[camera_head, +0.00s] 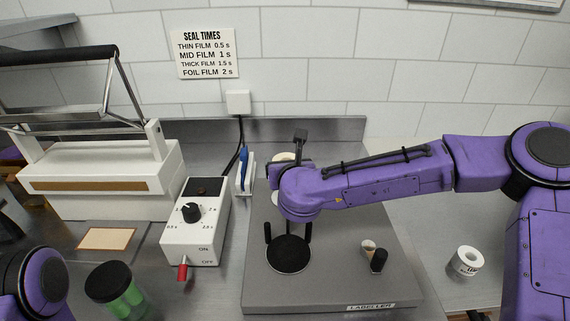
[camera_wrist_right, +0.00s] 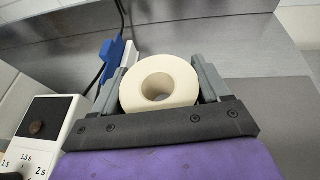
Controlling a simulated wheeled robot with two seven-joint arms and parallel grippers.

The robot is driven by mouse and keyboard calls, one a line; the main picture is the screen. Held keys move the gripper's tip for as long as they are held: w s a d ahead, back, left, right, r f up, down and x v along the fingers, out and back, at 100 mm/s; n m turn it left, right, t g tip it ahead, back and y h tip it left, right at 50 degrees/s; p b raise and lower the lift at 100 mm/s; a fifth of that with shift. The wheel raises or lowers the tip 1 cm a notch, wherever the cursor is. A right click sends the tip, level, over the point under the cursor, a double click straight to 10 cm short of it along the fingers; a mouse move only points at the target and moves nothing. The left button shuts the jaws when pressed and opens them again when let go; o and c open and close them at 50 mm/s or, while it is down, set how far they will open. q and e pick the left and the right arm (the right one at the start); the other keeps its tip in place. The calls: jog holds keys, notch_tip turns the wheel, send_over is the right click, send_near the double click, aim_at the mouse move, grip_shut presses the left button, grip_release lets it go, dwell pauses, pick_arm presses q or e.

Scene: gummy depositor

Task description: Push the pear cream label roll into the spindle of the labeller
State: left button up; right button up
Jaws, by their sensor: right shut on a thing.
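My right gripper (camera_wrist_right: 157,76) is shut on a cream label roll (camera_wrist_right: 178,78), its ring face and central hole showing between the two grey fingers. In the head view a sliver of the roll (camera_head: 284,157) shows behind my right wrist, over the back of the labeller (camera_head: 338,278). The labeller is a grey plate with a round black pad and short black posts at its front. The spindle cannot be made out clearly, and my arm hides much there. My left gripper is out of view.
A white switch box (camera_head: 196,222) with a red lever and a blue-handled tool (camera_head: 244,168) stand left of the labeller. A white sealer (camera_head: 105,180) is further left. A green jar (camera_head: 118,292) stands in front.

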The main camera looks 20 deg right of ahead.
dwell(0.5)
jog(key=shift+f+b, duration=1.25)
jog(key=shift+b, duration=0.15)
jog(key=o, duration=1.5)
jog(key=shift+s, duration=0.15)
jog(key=shift+s+a+r, duration=0.1)
jog(key=shift+s, duration=0.25)
jog(key=b+v, duration=0.2)
jog(key=v, duration=0.7)
jog(key=shift+s+r, duration=0.25)
